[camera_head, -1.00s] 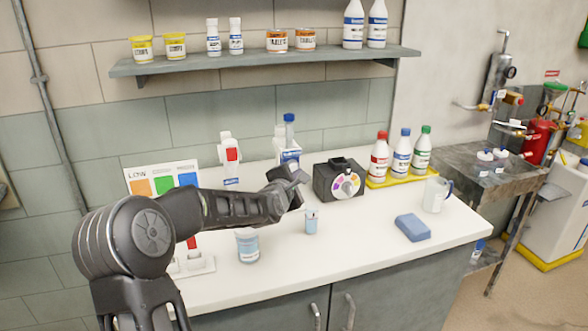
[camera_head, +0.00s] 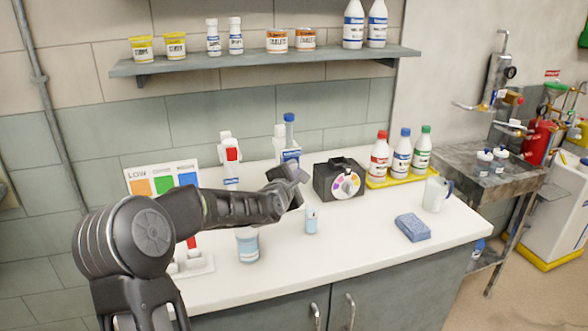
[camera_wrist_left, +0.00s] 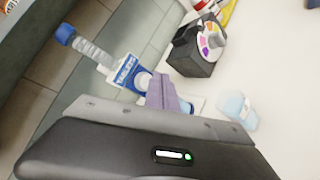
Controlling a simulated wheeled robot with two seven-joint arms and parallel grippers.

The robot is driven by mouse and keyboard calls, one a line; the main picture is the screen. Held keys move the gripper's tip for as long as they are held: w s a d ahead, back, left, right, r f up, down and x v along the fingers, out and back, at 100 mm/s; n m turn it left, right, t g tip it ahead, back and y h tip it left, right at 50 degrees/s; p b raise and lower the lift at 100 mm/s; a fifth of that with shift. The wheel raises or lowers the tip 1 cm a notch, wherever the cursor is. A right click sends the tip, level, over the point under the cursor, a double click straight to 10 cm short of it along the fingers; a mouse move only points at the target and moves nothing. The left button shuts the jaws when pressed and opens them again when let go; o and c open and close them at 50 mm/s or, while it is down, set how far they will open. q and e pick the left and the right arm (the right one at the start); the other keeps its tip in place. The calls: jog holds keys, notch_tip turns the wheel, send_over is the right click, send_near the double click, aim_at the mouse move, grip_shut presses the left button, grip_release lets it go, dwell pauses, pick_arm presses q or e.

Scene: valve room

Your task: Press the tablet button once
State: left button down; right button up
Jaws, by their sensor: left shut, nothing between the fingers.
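The tablet dispenser (camera_head: 290,152), a white body with a blue label and a clear tube under a blue cap, stands at the back of the white counter. It also shows in the left wrist view (camera_wrist_left: 125,70), where its label reads as tablets. My left gripper (camera_head: 296,176) is shut and empty, in front of the dispenser's lower part in the head view. In the left wrist view its fingertips (camera_wrist_left: 165,93) overlap the dispenser's lower right end. I cannot make out the button or tell whether the fingers touch it. My right gripper is not in view.
A small clear cup (camera_head: 311,220) stands in front of the dispenser. A black box with a coloured dial (camera_head: 339,180) is right of it.

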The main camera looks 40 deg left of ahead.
pick_arm(q)
jog(key=shift+w+a+b, duration=0.2)
jog(key=shift+a+b, duration=0.15)
jog(key=shift+w+a, duration=0.3)
jog(key=shift+a, duration=0.1)
dwell(1.1)
jog(key=shift+b, duration=0.4)
jog(key=shift+s+d+b, duration=0.55)
jog(key=shift+d, duration=0.2)
jog(key=shift+s+d+b, duration=0.65)
jog(key=shift+s+d, duration=0.1)
jog(key=shift+d, duration=0.3)
jog(key=shift+s+d+b, duration=0.6)
jog(key=shift+s+d, duration=0.1)
jog(key=shift+d, duration=0.3)
